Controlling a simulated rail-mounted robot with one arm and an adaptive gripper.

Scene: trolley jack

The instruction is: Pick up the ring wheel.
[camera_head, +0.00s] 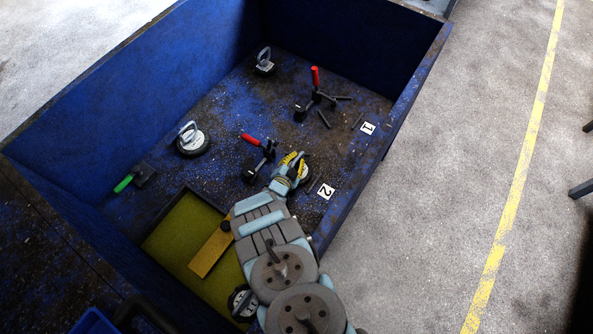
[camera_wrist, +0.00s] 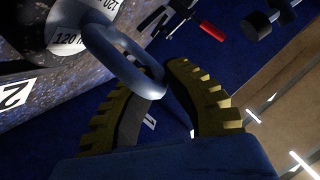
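The ring wheel, a disc with a grey ring and a white label reading 120, shows at the upper left of the wrist view (camera_wrist: 122,52). In the head view it is partly hidden beside my gripper, near the number 2 label. My gripper (camera_head: 294,166) is over the blue bin floor. Its yellow toothed fingers (camera_wrist: 165,72) show in the wrist view, with a gap between them that narrows toward the tips. The ring's lower end overlaps the left finger near its tip. I cannot tell whether the fingers touch or grip the ring.
A white-faced wheel (camera_head: 192,142), a handled block (camera_head: 264,64), red-handled clamps (camera_head: 316,84) (camera_head: 256,142) and a green-handled tool (camera_head: 134,179) lie in the bin. The bin's right wall (camera_head: 415,85) is close to my arm. A yellow-green tray (camera_head: 182,230) lies left of my arm.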

